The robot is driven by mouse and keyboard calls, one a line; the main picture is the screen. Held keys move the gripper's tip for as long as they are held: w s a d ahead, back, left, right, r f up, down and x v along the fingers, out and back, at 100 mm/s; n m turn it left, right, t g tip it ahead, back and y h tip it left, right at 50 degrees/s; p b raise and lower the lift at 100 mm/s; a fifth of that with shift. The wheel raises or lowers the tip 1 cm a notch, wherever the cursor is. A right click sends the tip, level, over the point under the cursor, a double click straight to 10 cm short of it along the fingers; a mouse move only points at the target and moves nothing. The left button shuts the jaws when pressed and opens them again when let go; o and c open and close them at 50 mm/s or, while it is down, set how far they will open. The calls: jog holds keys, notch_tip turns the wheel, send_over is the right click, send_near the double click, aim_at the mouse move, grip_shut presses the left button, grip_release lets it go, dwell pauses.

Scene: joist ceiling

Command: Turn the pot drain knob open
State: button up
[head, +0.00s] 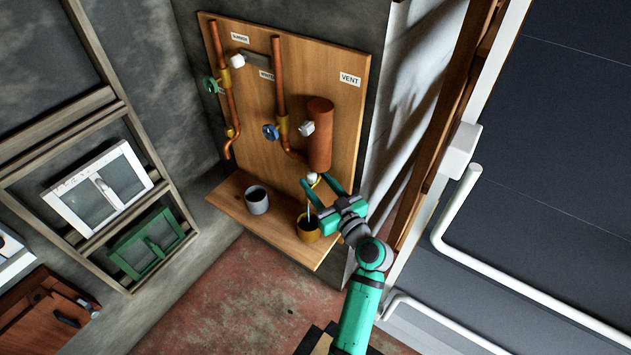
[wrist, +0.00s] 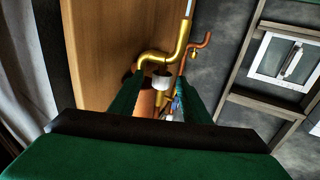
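The copper pot (head: 320,134) is mounted upright on the wooden board. A small white knob (head: 312,177) sits on the brass drain below it; the knob also shows in the wrist view (wrist: 161,82). My gripper (head: 314,180) reaches in from the lower right. Its green fingers are apart, one on each side of the white knob, with visible gaps in the wrist view (wrist: 160,77). The brass drain spout (wrist: 178,48) bends beyond the knob. A pale blue streak, like a stream of liquid, leaves its end. A yellow cup (head: 307,230) stands beneath on the shelf.
A grey cup (head: 257,200) stands on the wooden shelf (head: 240,209). Copper pipes carry a green wheel (head: 210,85), a blue wheel (head: 270,132) and other white knobs (head: 306,128). A "VENT" label (head: 350,79) is at the right. A window rack stands left.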

jog(key=v, duration=1)
jog(key=shift+s, duration=0.4)
jog(key=shift+d+r, duration=0.15)
jog(key=s+a+f+m+g+h, duration=0.15)
jog(key=s+f+m+h, duration=0.55)
jog(key=s+f, duration=1.05)
jog(key=s+a+r, duration=0.2)
jog(key=s+r, duration=0.1)
jog(key=s, duration=0.3)
jog(key=s+a+r+h, duration=0.1)
jog(key=s+a+r, duration=0.1)
jog(key=s, duration=0.5)
jog(key=s+a+r+n+t, duration=0.1)
jog(key=s+a+r, duration=0.1)
jog(key=s+r, duration=0.2)
jog(key=s, duration=0.3)
jog(key=shift+a+h, duration=0.3)
jog(key=shift+h, duration=0.1)
jog(key=shift+s, duration=0.15)
